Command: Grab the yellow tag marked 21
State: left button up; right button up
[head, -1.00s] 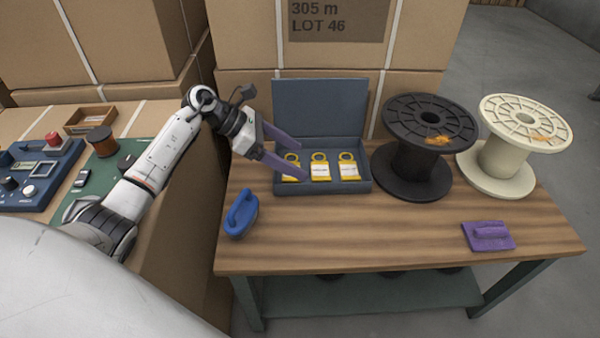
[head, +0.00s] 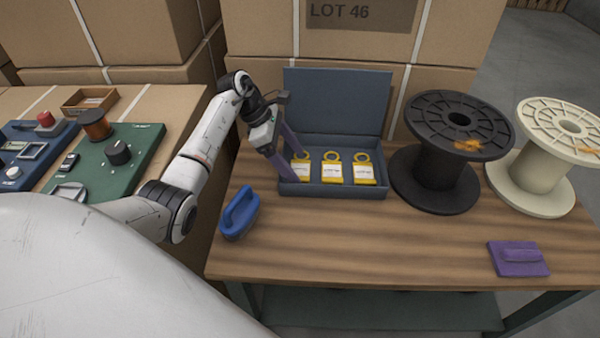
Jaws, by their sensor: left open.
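Three yellow tags with ring tops and white labels stand in a row in an open grey-blue box (head: 338,192) on the wooden table: a left tag (head: 303,174), a middle tag (head: 332,174) and a right tag (head: 363,174). Their printing is too small to read, so I cannot tell which is marked 21. My left gripper (head: 295,164) is open, with its two purple fingers at the left end of the box, beside and partly over the left tag. They hide part of that tag. I cannot tell whether they touch it. My right gripper is not in view.
The box lid stands raised behind the tags. A black spool (head: 440,150) and a cream spool (head: 540,160) stand to the right. A blue handled block (head: 239,214) and a purple one (head: 518,259) lie on the table. The table's front middle is clear.

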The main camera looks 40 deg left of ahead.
pick_arm(q)
jog(key=shift+x, duration=0.8)
jog(key=c, duration=0.8)
jog(key=shift+w+r, duration=0.1)
jog(key=shift+r, duration=0.05)
